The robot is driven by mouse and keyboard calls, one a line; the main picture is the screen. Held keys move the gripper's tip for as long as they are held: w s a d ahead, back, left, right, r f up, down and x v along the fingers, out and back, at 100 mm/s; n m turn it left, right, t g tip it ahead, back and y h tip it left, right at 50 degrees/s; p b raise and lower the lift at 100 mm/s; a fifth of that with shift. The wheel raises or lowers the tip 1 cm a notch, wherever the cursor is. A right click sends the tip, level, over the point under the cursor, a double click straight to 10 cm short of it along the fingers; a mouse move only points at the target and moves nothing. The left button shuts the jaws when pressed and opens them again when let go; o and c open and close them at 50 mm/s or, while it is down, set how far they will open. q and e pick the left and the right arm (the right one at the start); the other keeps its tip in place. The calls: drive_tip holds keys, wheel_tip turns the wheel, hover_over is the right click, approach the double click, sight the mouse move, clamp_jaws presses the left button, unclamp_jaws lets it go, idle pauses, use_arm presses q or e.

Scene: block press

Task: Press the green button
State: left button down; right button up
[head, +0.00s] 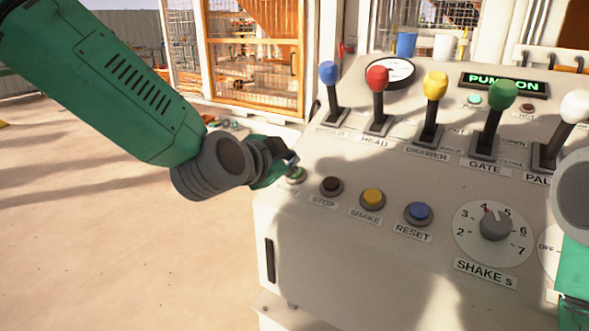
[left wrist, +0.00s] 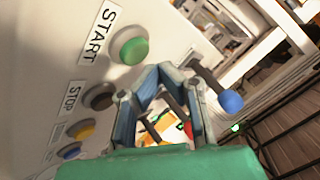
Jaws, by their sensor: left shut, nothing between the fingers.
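The green button (head: 296,175) is at the left end of the button row on the sloped panel. In the left wrist view the green button (left wrist: 130,47) shows clearly beside its START label (left wrist: 98,33). My left gripper (head: 291,160) is shut and empty, just above and left of the button in the head view. In the left wrist view the closed fingertips (left wrist: 163,70) lie right of and below the button, and I see no contact. Only part of my right arm shows at the right edge; its fingers are out of view.
The black STOP (head: 331,187), yellow SHAKE (head: 372,198) and blue RESET (head: 420,213) buttons follow to the right. Behind the row stand several levers, the nearest to my gripper with a blue knob (head: 328,72). A dial (head: 495,227) sits farther right. Open floor lies left of the panel.

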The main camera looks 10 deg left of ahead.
use_arm(q)
wheel_tip(320, 180, up, 6)
drive_tip(key=s+p, duration=0.2)
drive_tip(key=p, duration=0.2)
drive_tip(key=shift+s+a+f, duration=0.2)
drive_tip(key=shift+a, duration=0.25)
